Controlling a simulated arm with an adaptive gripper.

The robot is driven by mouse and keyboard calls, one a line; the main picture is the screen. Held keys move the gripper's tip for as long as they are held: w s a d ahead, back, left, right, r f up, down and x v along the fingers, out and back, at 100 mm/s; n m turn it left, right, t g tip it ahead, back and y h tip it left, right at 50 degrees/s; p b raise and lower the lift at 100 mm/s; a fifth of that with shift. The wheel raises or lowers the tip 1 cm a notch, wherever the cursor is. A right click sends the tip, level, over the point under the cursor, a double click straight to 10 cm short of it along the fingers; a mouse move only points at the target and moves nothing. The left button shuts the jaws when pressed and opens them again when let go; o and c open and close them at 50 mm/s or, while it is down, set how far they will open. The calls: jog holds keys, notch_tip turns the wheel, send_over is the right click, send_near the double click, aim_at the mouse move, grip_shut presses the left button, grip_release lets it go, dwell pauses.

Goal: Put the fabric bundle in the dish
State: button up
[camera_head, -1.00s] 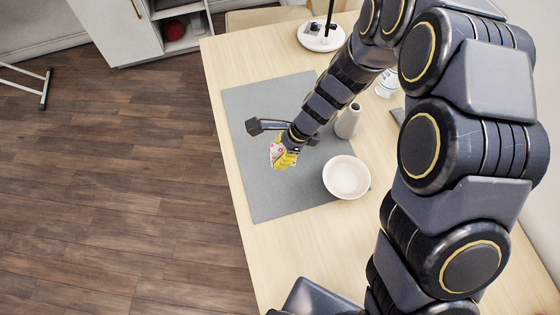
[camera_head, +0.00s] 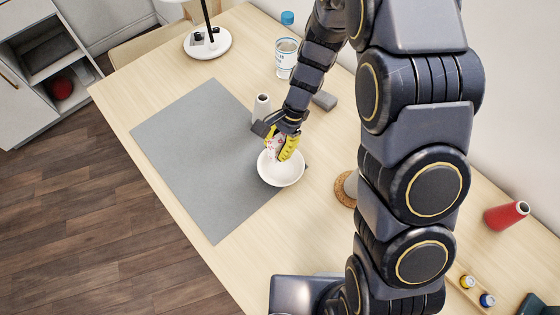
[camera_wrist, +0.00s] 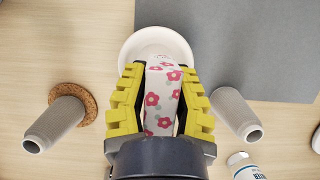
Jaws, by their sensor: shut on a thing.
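The fabric bundle (camera_wrist: 163,98) is white with pink flowers. My gripper (camera_wrist: 160,85) has yellow fingers and is shut on it, one finger on each side. In the head view, my gripper (camera_head: 282,150) holds the bundle (camera_head: 275,142) over the upper part of the white dish (camera_head: 284,178). In the wrist view, the dish (camera_wrist: 143,47) lies beyond the fingertips, and the bundle's far end overlaps it. I cannot tell whether the bundle touches the dish.
A grey mat (camera_head: 190,150) lies left of the dish. A pale cone (camera_head: 261,106) stands close behind my gripper. A cork coaster (camera_head: 344,192) is at the right. A red cone (camera_head: 506,215) is far right.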

aim_at(274, 174)
notch_tip(274, 174, down, 8)
jog(key=shift+d+r, duration=0.1)
jog(key=shift+r, duration=0.05)
dwell(0.4)
jog(key=o, duration=0.7)
jog(key=shift+o, duration=0.2)
jog(key=s+d+r+n, duration=0.1)
jog(key=d+r, duration=0.2)
jog(key=r, duration=0.6)
jog(key=d+r+n, duration=0.1)
jog(key=d+r, duration=0.2)
jog(key=r, duration=0.7)
jog(key=s+d+r+n+h, duration=0.1)
jog(key=s+d+r+n, duration=0.1)
jog(key=s, duration=0.4)
jog(key=s+d+r+n+t+h, duration=0.1)
jog(key=s+d+r+n, duration=0.1)
jog(key=s+r, duration=0.2)
jog(key=s+d+r+n+h, duration=0.1)
jog(key=s+d+r+n, duration=0.1)
jog(key=s, duration=0.7)
jog(key=shift+d+r+n, duration=0.2)
jog(key=shift+r+n, duration=0.25)
jog(key=shift+n, duration=0.05)
